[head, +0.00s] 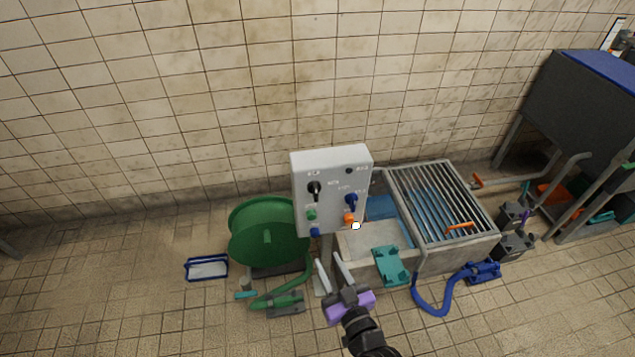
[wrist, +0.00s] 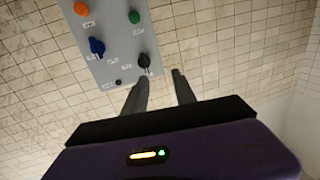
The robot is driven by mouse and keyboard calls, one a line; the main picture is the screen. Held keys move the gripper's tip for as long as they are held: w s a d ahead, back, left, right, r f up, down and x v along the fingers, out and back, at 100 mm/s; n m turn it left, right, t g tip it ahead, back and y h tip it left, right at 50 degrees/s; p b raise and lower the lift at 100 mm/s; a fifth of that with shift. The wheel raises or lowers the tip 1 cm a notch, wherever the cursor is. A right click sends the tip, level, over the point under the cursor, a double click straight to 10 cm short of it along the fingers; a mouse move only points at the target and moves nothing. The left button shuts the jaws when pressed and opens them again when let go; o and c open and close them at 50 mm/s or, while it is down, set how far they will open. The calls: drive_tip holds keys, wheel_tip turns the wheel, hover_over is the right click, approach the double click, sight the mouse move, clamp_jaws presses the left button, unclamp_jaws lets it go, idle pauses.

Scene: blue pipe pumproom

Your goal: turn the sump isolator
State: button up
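A light grey control box (head: 332,170) stands on a post against the tiled wall. Its face carries a black rotary knob (head: 314,188) at upper left and a blue rotary knob (head: 351,202) at right. The labels are too small to read, so I cannot tell which knob is the sump isolator. My gripper (head: 330,258) is open and empty, in front of and below the box in the head view. The wrist view shows the box upside down, with the black knob (wrist: 144,61) just beyond the left fingertip and the blue knob (wrist: 97,46) farther left.
The box also has a green button (head: 311,214) and an orange one (head: 349,218). A green hose reel (head: 266,232) stands left of it. A grated sump tank (head: 455,245) is at right. A teal item (head: 391,266) lies at the tank's front.

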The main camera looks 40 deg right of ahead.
sight(316, 192)
drive_tip(key=w+d+r+h, duration=0.1)
drive_tip(key=w+d, duration=0.3)
drive_tip(key=w, duration=0.1)
drive_tip(key=w+d+m+h+p, duration=0.1)
drive_tip(key=w+d, duration=0.3)
drive_tip(key=w, duration=0.2)
drive_tip(key=w+d+r+m+g+h+p, duration=0.1)
drive_tip(key=w+d, duration=0.3)
drive_tip(key=w, duration=0.2)
drive_tip(key=shift+d+r, duration=0.35)
drive_tip(key=shift+d, duration=0.05)
drive_tip(key=shift+c, duration=0.2)
clamp_jaws()
